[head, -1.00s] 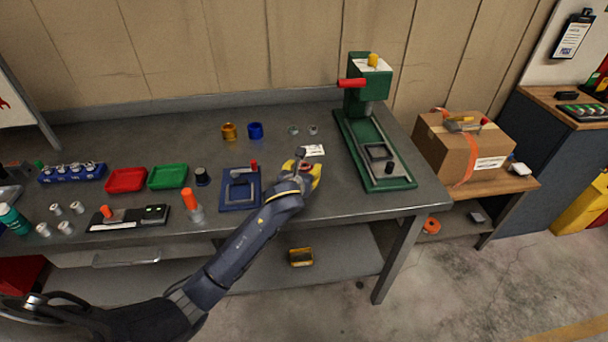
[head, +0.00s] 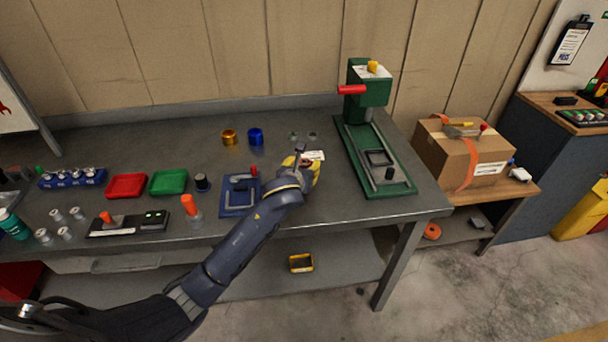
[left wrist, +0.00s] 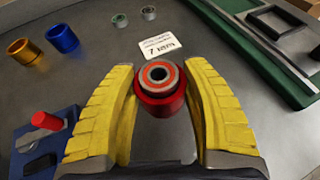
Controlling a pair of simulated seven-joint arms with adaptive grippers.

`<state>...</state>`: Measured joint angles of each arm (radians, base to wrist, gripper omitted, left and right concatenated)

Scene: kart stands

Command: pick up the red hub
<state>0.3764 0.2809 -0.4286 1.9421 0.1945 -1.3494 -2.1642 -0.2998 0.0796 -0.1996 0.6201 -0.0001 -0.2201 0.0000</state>
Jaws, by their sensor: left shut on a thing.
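The red hub (left wrist: 160,97) is a short red cylinder with a pale metal bearing ring and dark bore in its top. In the left wrist view it sits upright between the two yellow fingers of my left gripper (left wrist: 160,76), which is shut on it. In the head view my left gripper (head: 306,170) is over the right part of the bench, and its wrist and fingers mostly hide the hub. I cannot tell whether the hub's base touches the bench. My right gripper is not in view.
A white label card (left wrist: 156,45) lies just beyond the hub. A blue fixture (head: 239,195) is to the left, and a green press (head: 376,150) stands to the right. Gold (head: 229,137) and blue (head: 255,136) rings stand behind on clear bench top.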

